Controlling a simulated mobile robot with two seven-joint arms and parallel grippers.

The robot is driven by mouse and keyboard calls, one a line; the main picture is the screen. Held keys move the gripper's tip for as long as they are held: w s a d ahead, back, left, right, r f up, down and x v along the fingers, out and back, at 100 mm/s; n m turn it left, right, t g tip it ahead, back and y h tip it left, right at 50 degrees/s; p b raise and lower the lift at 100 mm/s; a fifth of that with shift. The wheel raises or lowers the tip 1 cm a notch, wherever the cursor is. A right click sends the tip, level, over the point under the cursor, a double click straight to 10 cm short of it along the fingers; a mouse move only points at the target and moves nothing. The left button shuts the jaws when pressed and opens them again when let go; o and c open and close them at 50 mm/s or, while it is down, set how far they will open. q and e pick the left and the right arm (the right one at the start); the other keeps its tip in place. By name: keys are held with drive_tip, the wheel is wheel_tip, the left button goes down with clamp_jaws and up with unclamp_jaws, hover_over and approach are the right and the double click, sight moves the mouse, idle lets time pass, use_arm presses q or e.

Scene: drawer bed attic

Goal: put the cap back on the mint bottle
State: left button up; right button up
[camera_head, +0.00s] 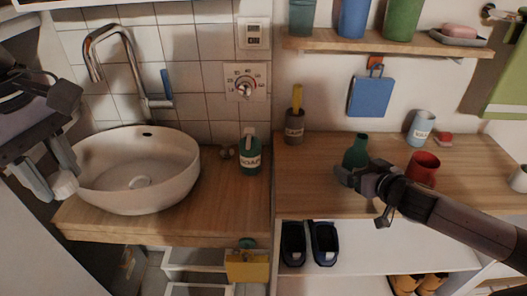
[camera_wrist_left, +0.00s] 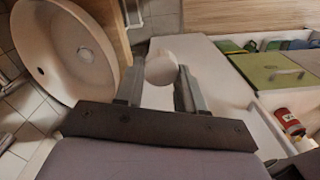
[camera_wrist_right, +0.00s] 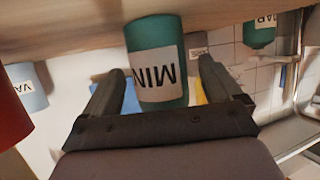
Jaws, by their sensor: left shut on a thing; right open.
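The teal mint bottle (camera_head: 357,149) stands upright on the wooden counter, its narrow neck bare. Its label, partly legible as "MIN", faces the right wrist view (camera_wrist_right: 157,70), where the bottle appears upside down. My right gripper (camera_head: 360,178) is open in front of the bottle. In its wrist view the bottle shows between the two open fingers (camera_wrist_right: 158,85); I cannot tell whether they touch it. My left gripper (camera_head: 58,188) is shut on a rounded white cap (camera_wrist_left: 162,68), held at the left of the sink. The cap also shows in the head view (camera_head: 66,184).
A red mug (camera_head: 423,168) stands close to my right gripper, with a pale labelled cup (camera_head: 421,128) behind. A round sink (camera_head: 140,195) and a green soap dispenser (camera_head: 250,157) lie between my grippers. A shelf (camera_head: 350,42) hangs above the counter.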

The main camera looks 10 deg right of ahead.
drive_tip(key=shift+x, duration=1.1)
